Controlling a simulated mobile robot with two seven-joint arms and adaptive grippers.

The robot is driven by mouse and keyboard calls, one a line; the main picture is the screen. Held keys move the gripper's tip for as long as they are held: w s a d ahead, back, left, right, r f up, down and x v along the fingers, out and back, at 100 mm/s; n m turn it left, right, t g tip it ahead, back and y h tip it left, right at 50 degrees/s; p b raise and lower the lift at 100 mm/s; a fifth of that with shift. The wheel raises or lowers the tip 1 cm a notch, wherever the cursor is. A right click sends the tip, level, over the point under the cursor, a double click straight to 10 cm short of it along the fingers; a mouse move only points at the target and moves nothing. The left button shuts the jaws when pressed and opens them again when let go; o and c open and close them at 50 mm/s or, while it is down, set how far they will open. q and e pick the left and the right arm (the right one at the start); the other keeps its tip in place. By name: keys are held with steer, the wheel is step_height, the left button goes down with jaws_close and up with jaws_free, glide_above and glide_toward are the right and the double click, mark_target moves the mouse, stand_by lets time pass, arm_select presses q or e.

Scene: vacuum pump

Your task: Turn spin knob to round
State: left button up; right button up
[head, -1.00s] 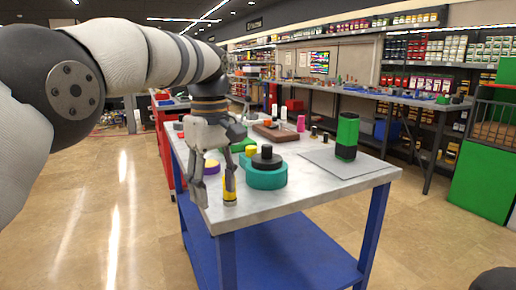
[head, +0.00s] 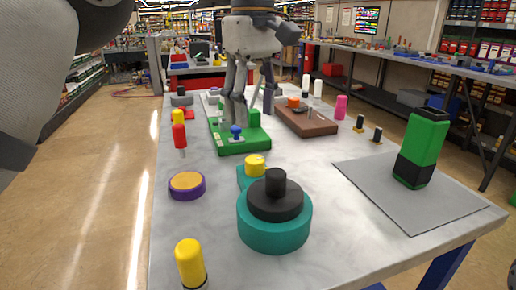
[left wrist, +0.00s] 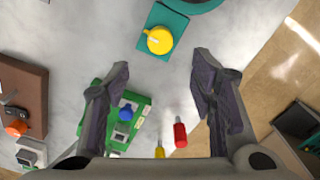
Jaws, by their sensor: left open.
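A teal round base (head: 274,228) carries a black disc with a black upright knob (head: 276,183) near the front of the table. A smaller teal block joined to it carries a yellow knob (head: 255,164); this yellow knob shows in the left wrist view (left wrist: 159,40), with a pale mark on top. Which knob is the spin knob I cannot tell for sure. My left gripper (head: 253,114) is open and empty, pointing down above the table, behind the teal piece in the head view. In the left wrist view its fingers (left wrist: 160,65) are wide apart, with the yellow knob beyond the tips.
A green board (head: 240,141) with a blue knob lies below the gripper. A brown block (head: 308,122), a purple disc with an orange top (head: 186,185), red (head: 179,136) and yellow (head: 190,263) handles stand around. A green-black box (head: 421,148) stands on a grey mat (head: 390,190).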

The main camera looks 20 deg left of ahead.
mark_target(254, 158)
arm_select(q)
step_height(254, 158, down, 10)
steer(key=shift+f+p, duration=0.1)
steer(key=shift+p, duration=0.4)
steer(key=c, duration=1.1)
arm_select(e)
steer(key=shift+w+r+t, duration=0.3)
steer(key=shift+w+r, duration=0.45)
steer(key=shift+w, duration=0.05)
